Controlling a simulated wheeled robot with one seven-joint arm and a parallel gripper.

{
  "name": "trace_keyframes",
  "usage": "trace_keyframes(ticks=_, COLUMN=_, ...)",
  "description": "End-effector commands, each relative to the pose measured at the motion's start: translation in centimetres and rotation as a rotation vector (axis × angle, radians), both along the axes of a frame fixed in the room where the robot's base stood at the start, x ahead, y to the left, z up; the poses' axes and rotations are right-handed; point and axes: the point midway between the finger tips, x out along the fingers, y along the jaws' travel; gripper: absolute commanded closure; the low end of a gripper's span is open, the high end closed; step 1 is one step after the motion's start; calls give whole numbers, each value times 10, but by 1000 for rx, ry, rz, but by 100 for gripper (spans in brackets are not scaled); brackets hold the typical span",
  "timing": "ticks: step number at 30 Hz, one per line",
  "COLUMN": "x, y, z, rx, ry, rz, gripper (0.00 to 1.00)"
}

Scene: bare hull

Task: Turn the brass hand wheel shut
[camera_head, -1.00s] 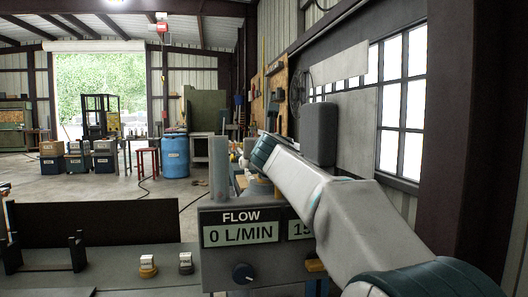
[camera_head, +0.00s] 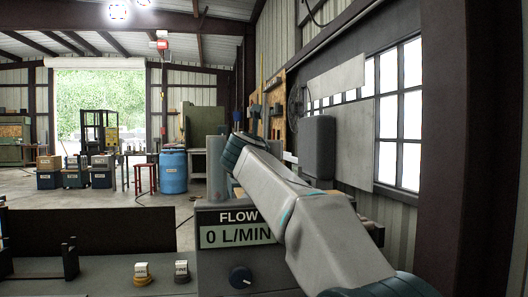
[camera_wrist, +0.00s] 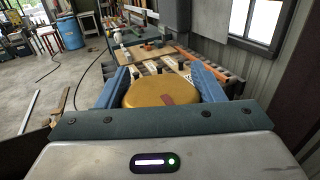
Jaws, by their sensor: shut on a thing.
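The brass hand wheel (camera_wrist: 150,92) shows in the wrist view as a round golden-yellow disc with a reddish mark on its top, right of its middle. My gripper (camera_wrist: 158,70) has its blue fingers on the left and right sides of the wheel and is shut on it. In the head view my arm hides the gripper and the wheel. A grey panel in front of the arm carries a FLOW display (camera_head: 238,228) that reads 0 L/MIN. The display to its right is covered by my arm.
A dark knob (camera_head: 241,277) sits below the display. Two small labelled knobs (camera_head: 142,272) stand on the bench to the left, near a dark upright board (camera_head: 90,240). A blue barrel (camera_head: 173,172) stands on the floor behind. A windowed wall closes off the right.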

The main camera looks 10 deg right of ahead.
Motion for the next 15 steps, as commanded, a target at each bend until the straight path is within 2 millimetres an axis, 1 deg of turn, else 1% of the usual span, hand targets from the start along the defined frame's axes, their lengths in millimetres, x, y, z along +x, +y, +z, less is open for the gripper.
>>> trace_keyframes(ticks=13, x=0, y=-1, z=-1, rx=0, ry=2, rz=-12, gripper=61)
trace_keyframes(ticks=14, x=0, y=-1, z=-1, rx=0, ry=2, rz=-12, gripper=33)
trace_keyframes(ticks=15, x=0, y=-1, z=-1, rx=0, ry=2, rz=-12, gripper=22)
